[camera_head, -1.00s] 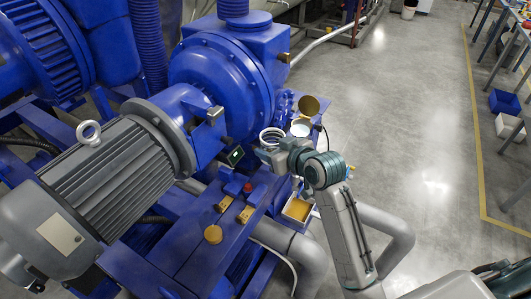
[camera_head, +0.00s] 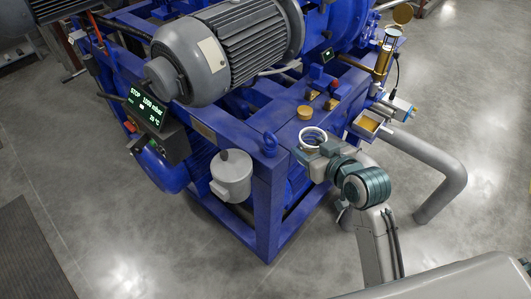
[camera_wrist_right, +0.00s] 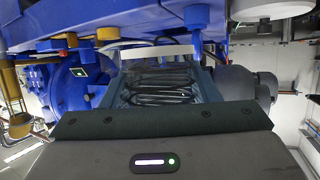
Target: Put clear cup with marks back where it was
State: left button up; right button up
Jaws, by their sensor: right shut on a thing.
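The clear cup (camera_head: 313,136) shows as a pale, see-through ring in the head view, over the front right corner of the blue machine frame. My right gripper (camera_head: 318,151) is shut on it. In the right wrist view the cup (camera_wrist_right: 155,52) shows as a pale band with see-through wall below it, between the fingers of my right gripper (camera_wrist_right: 155,88). I cannot make out the marks on the cup. It appears to be held above the frame, but the gap below it is hidden. My left gripper is not in view.
The blue frame (camera_head: 268,200) carries a grey motor (camera_head: 225,45), a lit display (camera_head: 150,107) and brass caps (camera_head: 305,112). A grey lidded pot (camera_head: 231,176) hangs at its front.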

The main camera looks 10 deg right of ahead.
jog(key=shift+s+a+f, duration=0.2)
jog(key=shift+a, duration=0.1)
jog(key=w+p, duration=0.2)
jog(key=w, duration=0.6)
jog(key=p, duration=0.2)
send_over(286, 132)
jog(key=shift+f, duration=0.85)
jog(key=shift+w+f, duration=0.1)
jog(key=shift+f, duration=0.1)
notch_tip(286, 132, down, 3)
jog(key=shift+r+p, duration=0.1)
jog(key=shift+p, duration=0.7)
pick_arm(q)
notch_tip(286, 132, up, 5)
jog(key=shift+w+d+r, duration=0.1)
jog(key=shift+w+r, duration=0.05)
pick_arm(e)
jog(key=shift+f, duration=0.25)
jog(key=shift+f, duration=0.1)
jog(key=o, duration=1)
jog(key=shift+o, duration=0.2)
